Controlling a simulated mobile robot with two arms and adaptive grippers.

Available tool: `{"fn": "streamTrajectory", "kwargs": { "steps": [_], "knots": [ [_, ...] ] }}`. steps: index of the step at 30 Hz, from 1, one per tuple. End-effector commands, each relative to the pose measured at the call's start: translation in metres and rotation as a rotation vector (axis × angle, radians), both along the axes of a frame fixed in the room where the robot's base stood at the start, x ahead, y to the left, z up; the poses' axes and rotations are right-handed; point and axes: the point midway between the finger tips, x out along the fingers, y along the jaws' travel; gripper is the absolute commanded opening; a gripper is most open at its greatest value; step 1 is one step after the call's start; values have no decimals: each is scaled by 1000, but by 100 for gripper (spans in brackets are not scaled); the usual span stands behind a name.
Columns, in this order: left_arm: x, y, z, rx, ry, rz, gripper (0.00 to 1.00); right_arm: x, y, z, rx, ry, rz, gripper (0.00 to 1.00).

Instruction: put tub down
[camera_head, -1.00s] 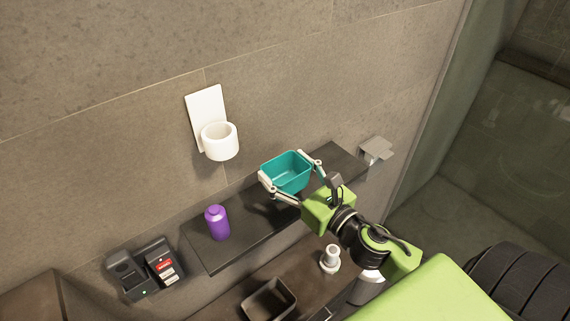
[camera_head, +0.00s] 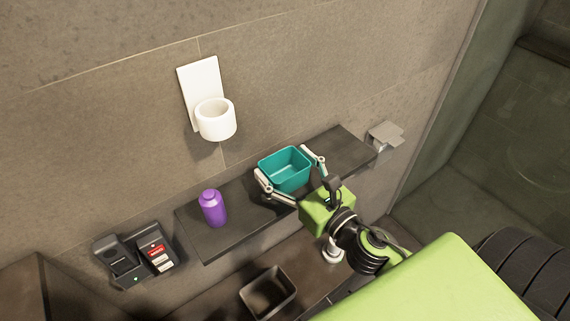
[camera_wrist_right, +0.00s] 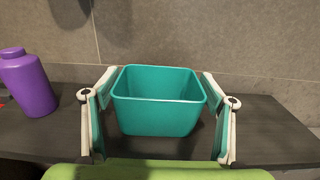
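The teal tub (camera_head: 287,180) is upright and empty at the right part of the dark shelf, low over its surface or resting on it. My right gripper (camera_head: 281,161) has one finger on each side of the tub. In the right wrist view, the tub (camera_wrist_right: 158,116) stands between the spread fingertips (camera_wrist_right: 161,73). Its front corners are clear of both fingers, with narrow gaps beside its lower walls. Contact farther back along the rim cannot be made out. My left gripper is not in view.
A purple bottle (camera_head: 213,208) stands on the shelf (camera_head: 232,240), left of the tub. A white wall-mounted cup holder (camera_head: 215,121) is above. A grey wall fixture (camera_head: 385,135) is past the shelf's right end. A dark open bin (camera_head: 268,292) and a black device (camera_head: 135,258) are lower.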

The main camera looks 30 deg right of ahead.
Motion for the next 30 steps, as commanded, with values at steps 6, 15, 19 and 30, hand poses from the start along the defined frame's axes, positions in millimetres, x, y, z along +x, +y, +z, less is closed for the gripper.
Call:
{"fn": "streamTrajectory", "kwargs": {
  "steps": [6,15,19,30],
  "knots": [
    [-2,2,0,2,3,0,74,0,0,1,-1,-1,0,85],
    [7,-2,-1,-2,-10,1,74,-6,-1,2,0,1,0,85],
    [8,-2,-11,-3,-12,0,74,-23,-3,-1,0,3,0,85],
    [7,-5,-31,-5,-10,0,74,-79,-12,2,6,1,-5,85]
  ]
}}
